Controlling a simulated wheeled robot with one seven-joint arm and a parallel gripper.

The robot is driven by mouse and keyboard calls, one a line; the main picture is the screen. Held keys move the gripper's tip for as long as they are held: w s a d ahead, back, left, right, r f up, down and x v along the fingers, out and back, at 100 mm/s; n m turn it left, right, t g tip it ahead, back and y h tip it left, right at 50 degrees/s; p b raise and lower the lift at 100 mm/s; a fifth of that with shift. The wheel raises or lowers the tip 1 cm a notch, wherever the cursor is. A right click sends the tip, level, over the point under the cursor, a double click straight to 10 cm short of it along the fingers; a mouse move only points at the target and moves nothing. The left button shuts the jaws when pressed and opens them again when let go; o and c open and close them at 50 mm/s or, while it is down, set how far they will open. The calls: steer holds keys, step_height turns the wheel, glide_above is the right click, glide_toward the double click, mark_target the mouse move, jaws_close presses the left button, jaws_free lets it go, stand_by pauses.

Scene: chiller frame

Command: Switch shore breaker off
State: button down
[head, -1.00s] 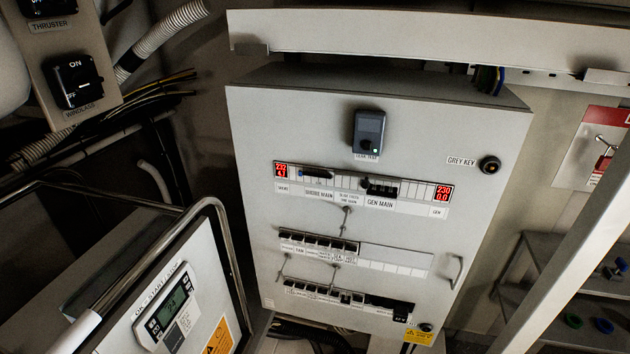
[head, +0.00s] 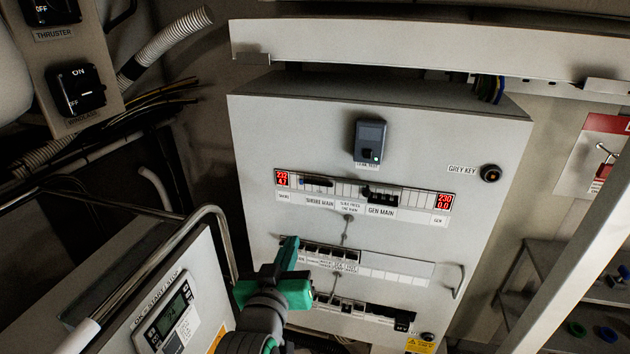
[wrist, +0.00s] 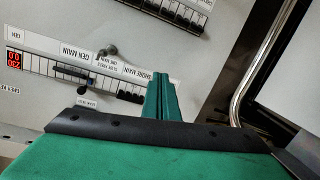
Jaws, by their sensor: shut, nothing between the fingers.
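The shore main breaker (head: 317,182) is a dark toggle at the left of the top breaker row, above its SHORE MAIN label (head: 320,202). Red digits at the row's left end are lit. My green gripper (head: 290,242) is in front of the panel, below and left of this breaker in the head view. Its fingers are together and empty. The wrist view shows the panel upside down, with the shut fingers (wrist: 163,88) beside the SHORE MAIN label (wrist: 133,76). They partly cover that end of the row. Contact with the panel cannot be told.
The gen main breaker (head: 380,194) is right of shore main in the same row. Two lower breaker rows, a key switch (head: 490,173) and a handle (head: 459,282) are on the panel (head: 260,130). A metal rail (head: 222,225) stands at the left.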

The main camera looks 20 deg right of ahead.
mark_target(321, 173)
step_height(321, 173, up, 13)
steer(key=s+d+m+g+h, duration=0.1)
steer(key=d+m, duration=0.1)
steer(key=m, duration=0.1)
steer(key=shift+s+d+r+m+g, duration=0.2)
steer(key=shift+s+m+g, duration=0.1)
steer(key=shift+s, duration=0.1)
steer(key=shift+w, duration=0.1)
steer(key=x, duration=1)
steer(key=shift+a, duration=0.25)
steer(key=shift+s+d+f, duration=0.1)
steer(key=shift+s+d, duration=0.15)
steer(key=shift+d, duration=0.05)
steer(key=shift+t, duration=0.4)
